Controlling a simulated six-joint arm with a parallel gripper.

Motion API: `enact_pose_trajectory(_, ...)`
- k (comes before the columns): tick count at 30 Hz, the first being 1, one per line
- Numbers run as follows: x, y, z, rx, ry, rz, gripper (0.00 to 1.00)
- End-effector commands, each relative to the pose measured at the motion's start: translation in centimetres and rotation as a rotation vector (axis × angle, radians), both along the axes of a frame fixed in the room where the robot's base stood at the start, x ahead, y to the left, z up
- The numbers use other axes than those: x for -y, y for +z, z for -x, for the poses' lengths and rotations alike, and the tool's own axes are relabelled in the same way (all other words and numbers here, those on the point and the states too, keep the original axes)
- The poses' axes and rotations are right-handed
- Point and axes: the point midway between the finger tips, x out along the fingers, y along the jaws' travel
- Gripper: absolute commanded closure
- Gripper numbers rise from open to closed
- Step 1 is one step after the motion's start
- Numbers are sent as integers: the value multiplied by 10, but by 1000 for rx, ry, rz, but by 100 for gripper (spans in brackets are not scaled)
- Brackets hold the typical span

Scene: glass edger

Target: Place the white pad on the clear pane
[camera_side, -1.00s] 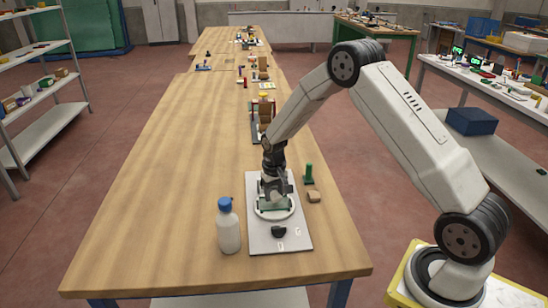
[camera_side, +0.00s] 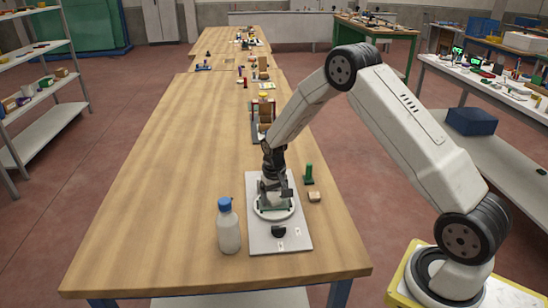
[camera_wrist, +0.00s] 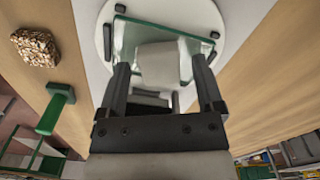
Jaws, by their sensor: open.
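The white pad (camera_wrist: 160,64) is a pale rectangular block. In the wrist view it lies over the clear pane (camera_wrist: 128,38), between my two fingers. The pane has green edges and rests on a round white disc (camera_wrist: 232,14). My gripper (camera_wrist: 163,74) is open, with one finger on each side of the pad.
The disc sits on a grey-white plate (camera_side: 263,243) with a black knob (camera_side: 279,231). A green upright piece (camera_side: 308,174) and a tan block (camera_side: 314,196) stand to its right. A blue-capped bottle (camera_side: 228,230) stands at its left. The wooden table further left is clear.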

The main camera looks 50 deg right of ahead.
Motion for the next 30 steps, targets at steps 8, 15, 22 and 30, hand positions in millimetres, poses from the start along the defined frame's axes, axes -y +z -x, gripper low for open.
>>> enact_pose_trajectory(8, 0, 10, 0, 1, 0, 0, 15)
enact_pose_trajectory(15, 0, 38, -1, 4, 0, 1, 15)
enact_pose_trajectory(22, 0, 76, -1, 4, 0, 1, 15)
enact_pose_trajectory(30, 0, 112, 0, 2, 0, 1, 15)
